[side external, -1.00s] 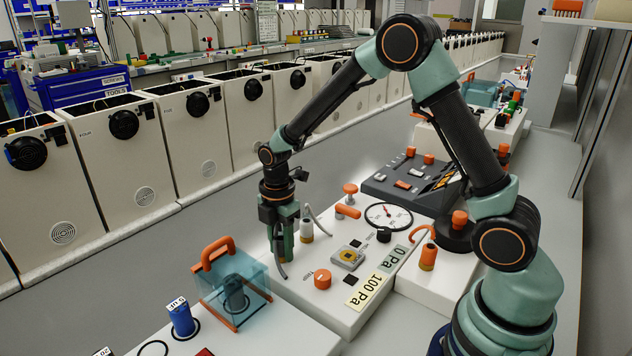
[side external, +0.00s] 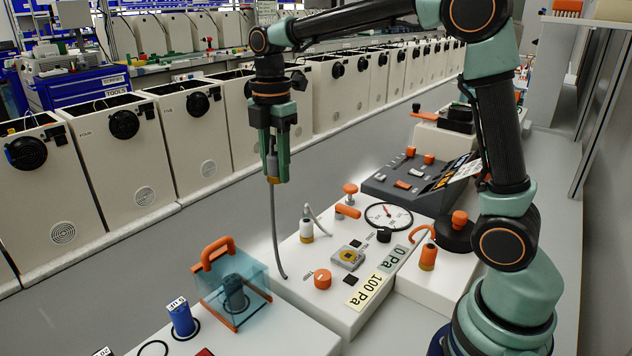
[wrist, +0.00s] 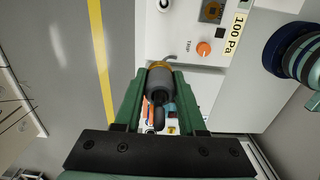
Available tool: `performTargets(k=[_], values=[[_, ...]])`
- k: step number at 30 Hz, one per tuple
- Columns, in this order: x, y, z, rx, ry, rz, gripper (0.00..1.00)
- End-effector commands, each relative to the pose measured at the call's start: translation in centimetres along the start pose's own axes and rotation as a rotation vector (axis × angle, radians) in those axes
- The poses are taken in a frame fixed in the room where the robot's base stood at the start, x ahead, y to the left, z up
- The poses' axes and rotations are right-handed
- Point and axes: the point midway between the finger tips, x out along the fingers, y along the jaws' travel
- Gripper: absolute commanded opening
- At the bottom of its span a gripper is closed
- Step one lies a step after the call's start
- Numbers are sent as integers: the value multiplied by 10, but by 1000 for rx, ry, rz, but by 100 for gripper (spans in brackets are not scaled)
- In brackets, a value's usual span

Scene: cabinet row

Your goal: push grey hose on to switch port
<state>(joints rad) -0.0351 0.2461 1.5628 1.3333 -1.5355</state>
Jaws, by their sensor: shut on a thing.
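My gripper (side external: 274,178) is shut on the end of the grey hose (side external: 274,235), high above the left edge of the white panel (side external: 318,308). The hose hangs down from the jaws, and its lower end meets the panel's left part. In the wrist view a grey cylindrical end piece with a gold collar (wrist: 158,78) sits between the fingers (wrist: 158,95).
A clear blue box with an orange handle (side external: 232,285) stands at the left. The grey floor beyond the panel is clear.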

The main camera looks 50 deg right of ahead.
Motion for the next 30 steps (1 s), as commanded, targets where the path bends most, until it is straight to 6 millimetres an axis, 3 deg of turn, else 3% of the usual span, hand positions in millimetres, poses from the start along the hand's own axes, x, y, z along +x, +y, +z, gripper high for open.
performTargets(k=[6,19,23,30], values=[[-7,0,0,0,0,1,0],[-1,-4,6,2,0,-1,0],[16,-16,21,4,0,-2,0],[64,-58,59,5,0,-3,0]])
